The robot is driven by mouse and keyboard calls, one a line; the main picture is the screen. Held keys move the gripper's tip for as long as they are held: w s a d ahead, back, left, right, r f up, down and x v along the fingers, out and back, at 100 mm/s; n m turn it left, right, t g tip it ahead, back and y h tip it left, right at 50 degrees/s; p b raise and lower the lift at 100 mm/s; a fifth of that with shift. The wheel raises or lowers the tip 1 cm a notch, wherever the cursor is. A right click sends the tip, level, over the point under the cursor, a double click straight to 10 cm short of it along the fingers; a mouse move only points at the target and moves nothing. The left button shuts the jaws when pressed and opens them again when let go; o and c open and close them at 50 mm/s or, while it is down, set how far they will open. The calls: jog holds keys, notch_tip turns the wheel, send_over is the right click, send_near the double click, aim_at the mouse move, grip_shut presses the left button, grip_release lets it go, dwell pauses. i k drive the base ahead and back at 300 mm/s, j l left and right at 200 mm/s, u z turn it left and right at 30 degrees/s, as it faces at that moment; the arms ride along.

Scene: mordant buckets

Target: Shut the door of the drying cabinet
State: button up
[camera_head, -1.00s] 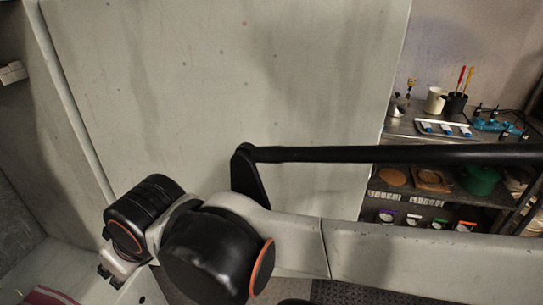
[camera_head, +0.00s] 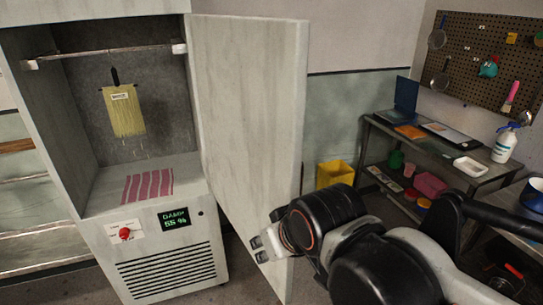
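The drying cabinet (camera_head: 90,203) stands at left with its front open. Its pale, stained door (camera_head: 245,110) stands wide open, hinged on the cabinet's right side, with its free edge (camera_head: 300,120) to the right. Inside, a yellow fringed cloth (camera_head: 123,110) hangs from a rail, and a red-striped cloth (camera_head: 148,186) lies on the floor. My gripper (camera_head: 265,242) overlaps the lower part of the door near its free edge. I cannot tell whether it touches the door. Its fingers are small and partly hidden by my wrist, so their opening is unclear.
The cabinet front has a red knob (camera_head: 125,233) and a display (camera_head: 174,217) reading "DAMP 55 %". A yellow bin (camera_head: 334,174) stands behind the door to the right. A workbench (camera_head: 480,178) with a laptop and spray bottle (camera_head: 504,143) runs along the right, below a pegboard (camera_head: 490,50).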

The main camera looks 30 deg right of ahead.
aim_at(251, 72)
jog(key=k+l+u, duration=0.1)
jog(key=l, duration=0.4)
jog(key=k+l+u, duration=0.1)
jog(key=l, duration=0.4)
jog(key=i+l+u, duration=0.4)
jog(key=l, duration=0.4)
jog(key=i+l+u, duration=0.2)
jog(key=l, duration=0.25)
jog(key=i, duration=0.1)
